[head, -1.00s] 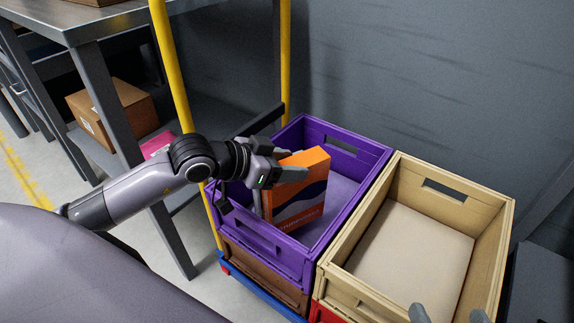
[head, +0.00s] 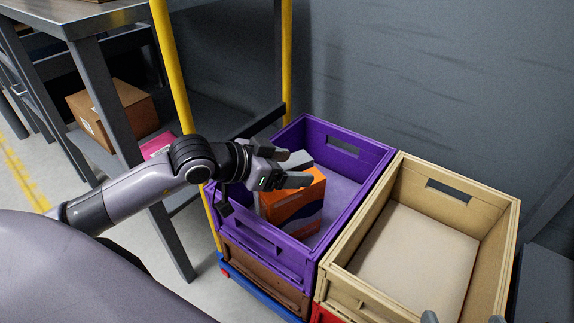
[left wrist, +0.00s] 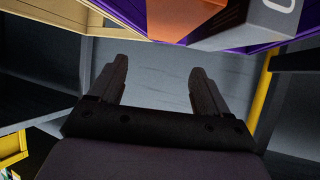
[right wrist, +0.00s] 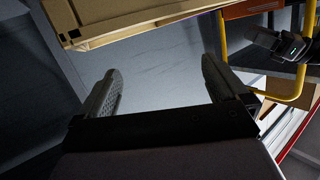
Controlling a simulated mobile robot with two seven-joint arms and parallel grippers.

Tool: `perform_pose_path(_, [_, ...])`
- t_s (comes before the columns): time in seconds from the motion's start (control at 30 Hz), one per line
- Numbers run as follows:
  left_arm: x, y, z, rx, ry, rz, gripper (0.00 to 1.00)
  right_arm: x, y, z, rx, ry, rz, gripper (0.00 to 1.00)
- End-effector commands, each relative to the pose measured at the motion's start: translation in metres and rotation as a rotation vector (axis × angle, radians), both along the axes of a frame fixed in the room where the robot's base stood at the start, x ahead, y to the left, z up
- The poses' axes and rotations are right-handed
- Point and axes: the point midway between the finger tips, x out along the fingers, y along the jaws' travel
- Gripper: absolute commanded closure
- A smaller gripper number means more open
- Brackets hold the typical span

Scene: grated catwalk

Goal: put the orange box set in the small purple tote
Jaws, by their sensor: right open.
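The orange box set (head: 297,205) is inside the small purple tote (head: 338,135), towards its left side, and its top is partly hidden by my left gripper. Whether it rests fully on the tote floor I cannot tell. My left gripper (head: 304,169) is just above the box with its fingers spread apart. In the left wrist view the gap between the fingers is empty, and the orange box (left wrist: 182,16) lies beyond the fingertips at the top edge. My right gripper (head: 463,319) is open and empty at the bottom edge, by the tan tote; it also shows in the right wrist view (right wrist: 162,80).
An empty tan tote (head: 495,215) stands directly right of the purple one. A brown crate (head: 262,272) is under the purple tote. A yellow post (head: 172,70) and a metal shelf unit (head: 110,90) stand at the left. A grey wall is behind.

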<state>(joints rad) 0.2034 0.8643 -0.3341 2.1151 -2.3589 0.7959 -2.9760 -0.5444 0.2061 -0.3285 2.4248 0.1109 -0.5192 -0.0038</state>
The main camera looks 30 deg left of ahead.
Motion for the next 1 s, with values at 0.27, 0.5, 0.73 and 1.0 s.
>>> perform_pose_path(0.27, [0.0, 0.0, 0.012, -0.001, 0.0, 0.0, 0.23, 0.005, 0.006, 0.004, 0.035, 0.053, 0.012, 0.0])
perform_pose_path(0.5, [-0.022, 0.013, 0.025, 0.006, 0.002, -0.001, 0.23, 0.006, 0.014, 0.001, 0.079, 0.107, 0.026, 0.0])
perform_pose_path(0.73, [-0.046, 0.026, 0.04, 0.005, 0.003, -0.001, 0.23, 0.006, 0.017, 0.001, 0.095, 0.124, 0.031, 0.0])
perform_pose_path(1.0, [-0.062, 0.037, 0.05, 0.004, 0.003, 0.004, 0.23, 0.006, 0.019, 0.0, 0.108, 0.142, 0.036, 0.0])
